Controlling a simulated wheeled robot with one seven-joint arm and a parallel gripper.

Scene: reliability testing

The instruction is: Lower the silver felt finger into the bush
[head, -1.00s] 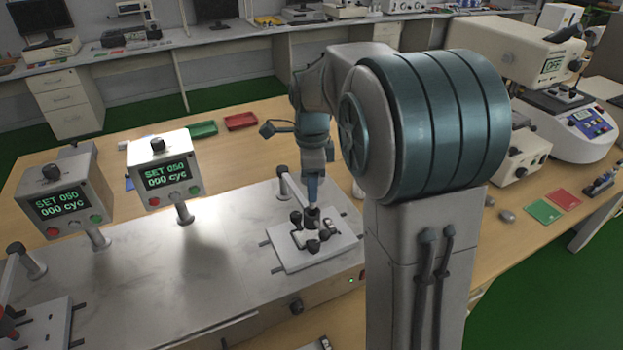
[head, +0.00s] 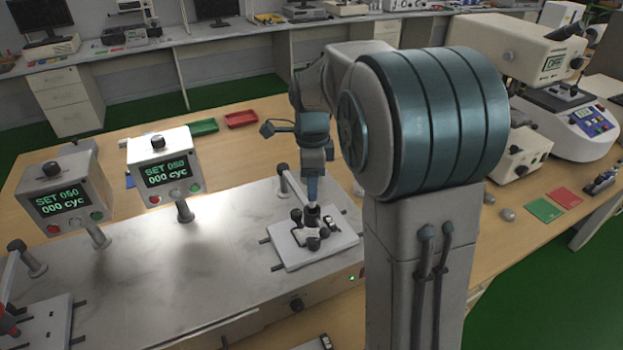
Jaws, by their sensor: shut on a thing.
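My gripper (head: 313,198) points straight down over the right-hand test station. It is shut on the silver felt finger, of which only a small dark and grey part (head: 312,214) shows below the jaws. The finger looks upright, among the black knobs above a white specimen plate (head: 288,254). A grey post with an arm (head: 283,178) stands just behind and left of the gripper. The bush cannot be made out; the jaws and finger cover that spot. I cannot tell how far the finger is inside it.
Two counter boxes (head: 165,172) (head: 67,200) reading SET 050, 000 cyc stand on the grey machine bed (head: 215,255) to the left. Green (head: 203,127) and red (head: 241,119) trays lie behind. A microscope-like instrument (head: 515,45) stands at right.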

